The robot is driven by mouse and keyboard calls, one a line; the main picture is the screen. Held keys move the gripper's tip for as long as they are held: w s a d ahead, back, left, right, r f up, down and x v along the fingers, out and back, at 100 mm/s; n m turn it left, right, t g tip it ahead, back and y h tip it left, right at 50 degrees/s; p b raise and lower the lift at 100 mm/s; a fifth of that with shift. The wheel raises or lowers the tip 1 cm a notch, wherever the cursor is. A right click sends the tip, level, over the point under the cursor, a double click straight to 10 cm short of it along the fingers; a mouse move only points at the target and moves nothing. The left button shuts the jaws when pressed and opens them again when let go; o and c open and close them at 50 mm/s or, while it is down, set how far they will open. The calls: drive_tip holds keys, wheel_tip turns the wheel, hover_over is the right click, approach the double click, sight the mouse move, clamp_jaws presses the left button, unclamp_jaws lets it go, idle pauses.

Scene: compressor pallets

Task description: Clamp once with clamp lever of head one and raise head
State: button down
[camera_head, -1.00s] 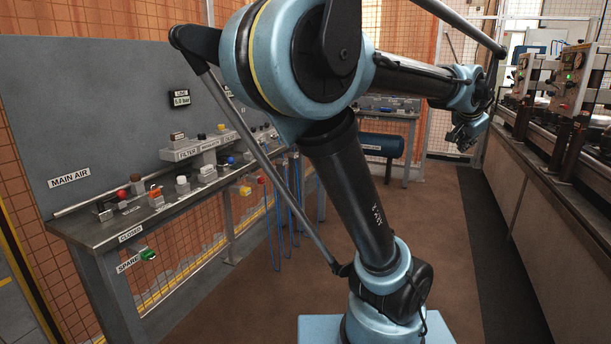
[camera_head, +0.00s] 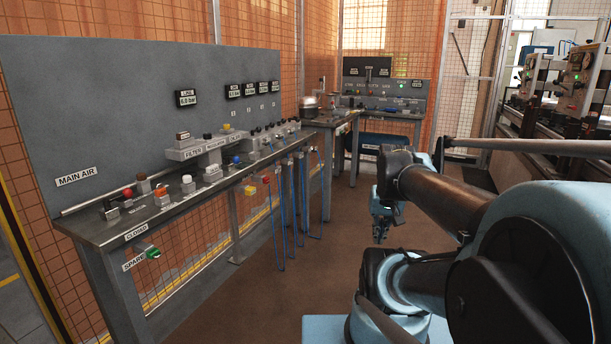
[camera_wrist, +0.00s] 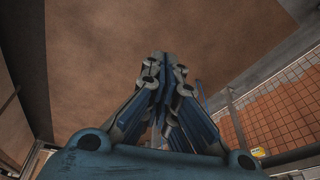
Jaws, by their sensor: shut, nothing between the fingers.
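My gripper (camera_head: 381,232) hangs low above the brown floor near the middle of the head view, right of the long bench. It is shut and empty; in the wrist view its fingers (camera_wrist: 165,65) meet over bare floor. Machine heads with round gauges stand along the right side: a nearer one (camera_head: 576,82) and a farther one (camera_head: 527,76). My gripper is well away from both. I cannot tell which is head one, and no clamp lever can be made out.
A long bench (camera_head: 185,205) with a grey "MAIN AIR" panel (camera_head: 110,110) runs along the left. Blue hoses (camera_head: 290,215) hang from it. A second bench with a panel (camera_head: 385,90) stands at the back. Brown floor (camera_head: 270,300) is free between bench and arm.

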drive_tip(key=s+f, duration=0.1)
drive_tip(key=s+a+f+n, duration=0.1)
drive_tip(key=s+a+f+n+g, duration=0.1)
drive_tip(key=s, duration=0.1)
drive_tip(key=shift+f, duration=0.3)
drive_tip(key=shift+w+f, duration=0.2)
drive_tip(key=shift+w, duration=0.3)
drive_tip(key=shift+d, duration=0.1)
